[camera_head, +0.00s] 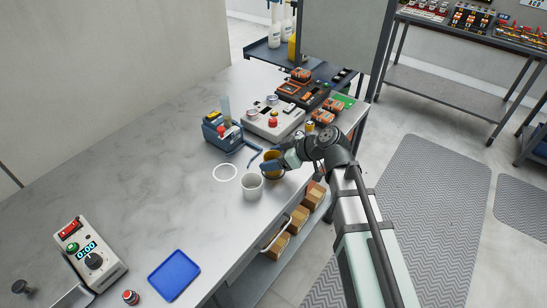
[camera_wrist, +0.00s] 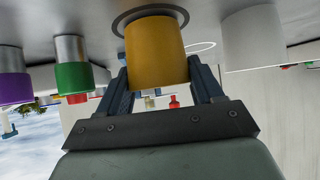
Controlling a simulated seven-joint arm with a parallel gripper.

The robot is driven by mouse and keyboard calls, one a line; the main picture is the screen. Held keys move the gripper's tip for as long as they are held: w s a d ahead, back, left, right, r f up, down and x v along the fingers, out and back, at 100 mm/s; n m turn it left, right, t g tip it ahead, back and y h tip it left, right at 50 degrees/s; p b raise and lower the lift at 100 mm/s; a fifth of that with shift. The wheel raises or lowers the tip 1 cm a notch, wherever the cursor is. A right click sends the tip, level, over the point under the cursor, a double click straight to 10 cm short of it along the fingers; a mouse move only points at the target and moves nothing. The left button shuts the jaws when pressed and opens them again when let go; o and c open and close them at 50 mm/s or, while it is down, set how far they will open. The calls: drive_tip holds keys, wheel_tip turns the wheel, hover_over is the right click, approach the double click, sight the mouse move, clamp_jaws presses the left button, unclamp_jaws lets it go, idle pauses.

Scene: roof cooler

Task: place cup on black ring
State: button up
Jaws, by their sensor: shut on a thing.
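The yellow-orange cup (camera_wrist: 155,50) is between the two fingers of my gripper (camera_wrist: 161,78), which is shut on it. The cup (camera_head: 272,156) also shows in the head view near the table's right edge, partly covered by a blue finger. The black ring (camera_wrist: 122,20) shows as a dark arc around the cup's table-side end in the wrist view, where the picture is upside down. The cup hides much of the ring. The cup is at or just above the ring; whether it touches the table is unclear. The ring is hidden in the head view.
A white cup (camera_head: 252,188) stands close beside the yellow cup, with a white ring (camera_head: 225,172) left of it. A blue device (camera_head: 222,135) and a grey button box (camera_head: 272,119) stand behind. A blue tray (camera_head: 174,274) lies nearer. The table's left middle is clear.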

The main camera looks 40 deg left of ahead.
drive_tip(key=shift+f, duration=0.15)
drive_tip(key=o, duration=1.1)
drive_tip(key=shift+d+r, duration=0.1)
drive_tip(key=shift+r, duration=0.1)
drive_tip(key=v, duration=1.2)
drive_tip(key=shift+f, duration=0.1)
